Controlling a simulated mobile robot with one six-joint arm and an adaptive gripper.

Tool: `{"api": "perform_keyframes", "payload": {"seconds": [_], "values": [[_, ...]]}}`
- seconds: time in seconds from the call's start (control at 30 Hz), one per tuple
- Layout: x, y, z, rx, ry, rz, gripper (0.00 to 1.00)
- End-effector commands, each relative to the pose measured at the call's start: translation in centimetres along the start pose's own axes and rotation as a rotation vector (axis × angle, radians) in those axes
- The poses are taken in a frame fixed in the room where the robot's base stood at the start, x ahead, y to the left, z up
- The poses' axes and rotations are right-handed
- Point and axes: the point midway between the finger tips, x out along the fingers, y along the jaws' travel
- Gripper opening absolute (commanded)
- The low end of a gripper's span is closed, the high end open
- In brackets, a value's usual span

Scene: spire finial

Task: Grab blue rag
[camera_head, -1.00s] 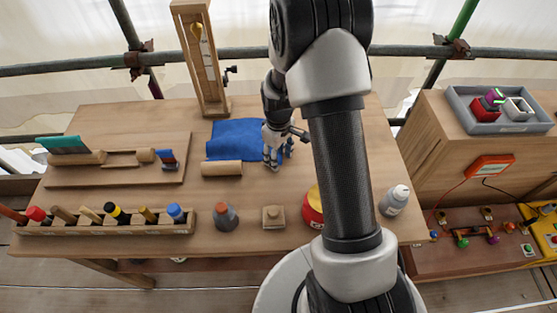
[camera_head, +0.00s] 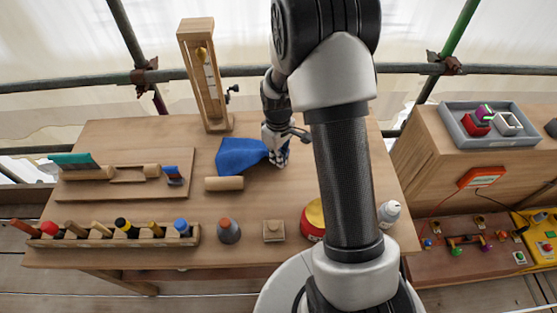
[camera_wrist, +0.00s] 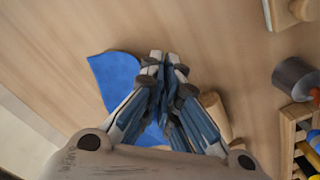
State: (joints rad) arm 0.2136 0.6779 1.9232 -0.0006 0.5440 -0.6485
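The blue rag (camera_head: 238,157) is in the back middle of the workbench, gathered and drawn to a point on its right side at my gripper (camera_head: 278,162). In the wrist view, the fingers of my gripper (camera_wrist: 163,58) are closed close together. The rag (camera_wrist: 114,74) shows to the left of the fingers and between and below them. The fingers are shut on the rag's right part. The rag seems partly raised; how far it is off the bench is hard to tell.
A wooden roller (camera_head: 224,184) lies just in front of the rag. A tall wooden frame (camera_head: 205,85) stands behind it. A tool rack (camera_head: 110,238), a grey-and-red cone (camera_head: 228,231), a small wooden block (camera_head: 274,231), a red-and-yellow tin (camera_head: 313,221) and a bottle (camera_head: 389,213) line the front.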

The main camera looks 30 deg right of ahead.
Motion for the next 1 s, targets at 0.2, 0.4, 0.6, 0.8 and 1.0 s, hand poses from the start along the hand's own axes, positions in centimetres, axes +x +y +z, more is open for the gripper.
{"api": "perform_keyframes", "payload": {"seconds": [0.2,0.4,0.6,0.8,1.0], "values": [[-4.0,0.0,-0.1,0.000,0.002,0.001,0.00],[-3.7,0.0,-0.1,0.000,0.002,0.001,0.00],[-5.1,0.1,-0.1,0.000,0.003,0.002,0.00],[-10.0,0.1,-0.1,0.000,0.005,0.003,0.00],[-13.1,0.0,-0.1,0.000,0.004,0.002,0.00]]}}
